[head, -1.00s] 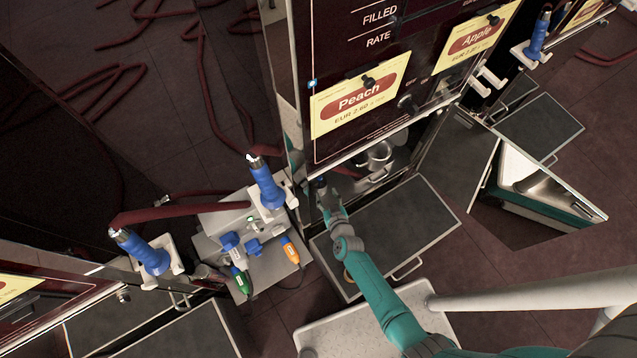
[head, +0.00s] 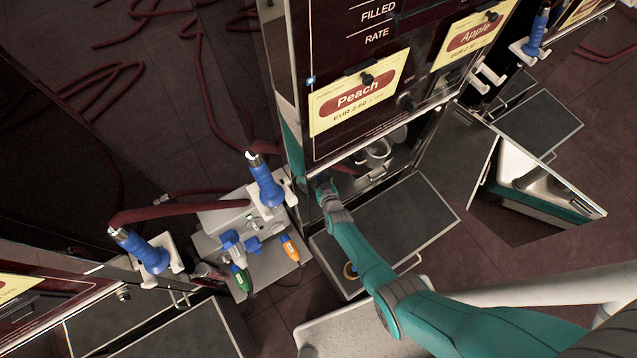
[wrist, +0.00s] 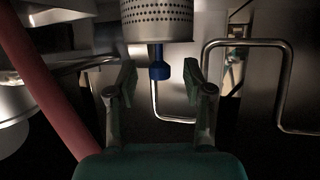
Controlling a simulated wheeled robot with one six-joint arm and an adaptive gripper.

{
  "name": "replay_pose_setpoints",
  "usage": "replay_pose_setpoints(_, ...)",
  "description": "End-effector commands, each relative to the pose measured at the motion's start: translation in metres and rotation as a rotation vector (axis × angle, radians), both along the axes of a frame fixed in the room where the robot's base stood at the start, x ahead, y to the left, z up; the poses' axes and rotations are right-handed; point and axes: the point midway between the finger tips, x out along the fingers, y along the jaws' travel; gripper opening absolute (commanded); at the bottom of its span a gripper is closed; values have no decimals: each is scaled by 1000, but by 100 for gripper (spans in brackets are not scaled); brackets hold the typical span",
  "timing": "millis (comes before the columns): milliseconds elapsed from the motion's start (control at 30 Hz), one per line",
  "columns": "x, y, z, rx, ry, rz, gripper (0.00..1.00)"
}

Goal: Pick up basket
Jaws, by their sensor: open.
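The basket (wrist: 157,17) is a perforated metal cylinder at the top of the wrist view, with a short blue stem (wrist: 160,66) pointing down from it. My gripper (wrist: 159,80) is open, with one green finger on each side of the blue stem. Clear gaps show between the stem and both fingers, and nothing is gripped. I cannot tell how deep the stem sits between the fingertips. In the head view my gripper (head: 325,192) is low at the Peach pump's open compartment, and the basket cannot be made out there.
A bent metal handle (wrist: 283,85) stands right of the basket, and a red hose (wrist: 45,82) runs down on the left. The Peach pump's dark flap (head: 405,230) lies open below my arm. Blue nozzles (head: 266,180) stand left of my gripper.

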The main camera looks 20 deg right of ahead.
Motion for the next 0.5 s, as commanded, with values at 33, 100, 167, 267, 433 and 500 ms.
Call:
replay_pose_setpoints(33, 4, 0, -1, 1, 0, 0, 51)
replay_pose_setpoints(100, 8, -1, -3, 1, 1, 0, 51)
replay_pose_setpoints(167, 10, -1, -4, 0, 1, 1, 51)
replay_pose_setpoints(267, 11, -1, -5, 2, 1, 0, 51)
replay_pose_setpoints(433, 11, -1, -4, 2, 0, 0, 51)
replay_pose_setpoints(500, 11, -1, -4, 2, 0, 0, 44)
